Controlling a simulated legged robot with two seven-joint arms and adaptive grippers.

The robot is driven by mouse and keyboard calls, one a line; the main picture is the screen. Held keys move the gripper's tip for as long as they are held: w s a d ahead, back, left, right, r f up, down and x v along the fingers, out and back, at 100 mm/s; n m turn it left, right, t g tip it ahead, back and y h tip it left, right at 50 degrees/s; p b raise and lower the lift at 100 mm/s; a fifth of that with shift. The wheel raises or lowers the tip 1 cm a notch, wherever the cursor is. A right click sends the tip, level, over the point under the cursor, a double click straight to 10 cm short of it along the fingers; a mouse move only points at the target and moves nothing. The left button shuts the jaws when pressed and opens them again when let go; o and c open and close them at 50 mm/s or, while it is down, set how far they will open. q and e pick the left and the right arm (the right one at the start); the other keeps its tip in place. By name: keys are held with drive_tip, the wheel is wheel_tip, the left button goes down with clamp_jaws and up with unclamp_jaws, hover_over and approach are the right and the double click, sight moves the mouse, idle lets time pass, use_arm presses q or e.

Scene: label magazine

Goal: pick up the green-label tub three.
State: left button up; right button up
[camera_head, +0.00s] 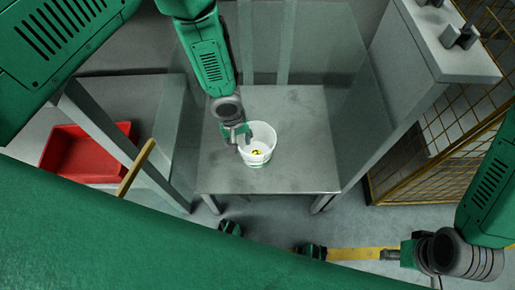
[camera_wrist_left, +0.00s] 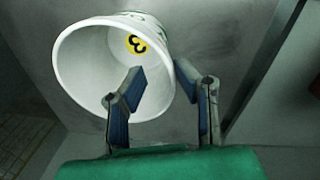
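A white tub (camera_head: 261,156) stands on the grey table, with a round yellow sticker inside it. In the left wrist view the tub (camera_wrist_left: 85,70) shows its open mouth, and the sticker reads 3. Green marks show low on its outside in the head view. My left gripper (camera_head: 243,138) is at the tub's rim. In the left wrist view its fingers (camera_wrist_left: 160,80) are apart, one inside the mouth and the other outside the wall. My right gripper (camera_head: 391,255) is far off at the lower right, small and partly hidden, so its fingers are unclear.
The grey table (camera_head: 300,115) is otherwise bare, with clear panels around it. A red bin (camera_head: 75,155) is at the left beside a wooden handle (camera_head: 137,168). A yellow mesh cage (camera_head: 440,150) and grey cabinet (camera_head: 455,50) stand at the right.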

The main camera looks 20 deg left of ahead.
sight(256, 154)
use_arm(q)
drive_tip(key=shift+f, duration=0.55)
drive_tip(key=shift+a+f, duration=0.15)
drive_tip(key=shift+a, duration=0.1)
wheel_tip(256, 154, down, 5)
drive_tip(key=shift+s+r+b, duration=0.15)
drive_tip(key=shift+b, duration=1)
drive_tip(key=shift+d+f, duration=0.1)
drive_tip(key=shift+f, duration=0.15)
drive_tip(key=shift+d, duration=0.1)
drive_tip(key=c, duration=0.6)
drive_tip(key=shift+a, duration=0.2)
clamp_jaws()
